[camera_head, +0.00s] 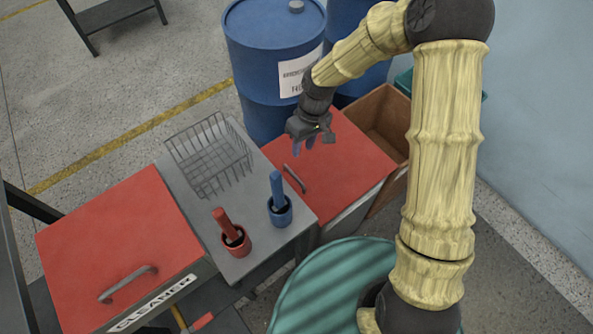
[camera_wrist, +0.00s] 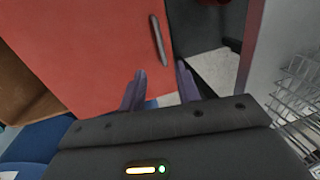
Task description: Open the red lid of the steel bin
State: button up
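Two red lids show in the head view. The right red lid (camera_head: 345,160) lies flat on a grey bin (camera_head: 352,213), with a thin grey handle (camera_head: 294,179) near its left edge. This lid fills much of the wrist view (camera_wrist: 90,45), where the handle (camera_wrist: 159,40) lies ahead of the fingertips. My gripper (camera_head: 304,146) hangs above the far left part of this lid, fingers pointing down. In the wrist view its two fingers (camera_wrist: 160,78) are apart with nothing between them. The left red lid (camera_head: 120,245) also lies flat, with a handle (camera_head: 128,284) and a CLEANER label (camera_head: 155,303).
Between the lids, a grey table (camera_head: 245,262) holds a wire basket (camera_head: 208,155), a red cup (camera_head: 236,240) and a blue cup (camera_head: 280,211) with upright handles. Blue drums (camera_head: 262,55) stand behind. An open brown box (camera_head: 385,115) is beside the right lid.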

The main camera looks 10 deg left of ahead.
aim_at(295, 176)
jog(key=f, duration=0.3)
jog(key=s+a+f, duration=0.1)
jog(key=f, duration=0.7)
jog(key=shift+s+a+f+b, duration=0.1)
jog(key=shift+s+a+b, duration=0.1)
jog(key=shift+s+b, duration=0.15)
jog(key=shift+a+f, duration=0.1)
jog(key=shift+f, duration=0.2)
jog(key=shift+s, duration=0.15)
grip_shut()
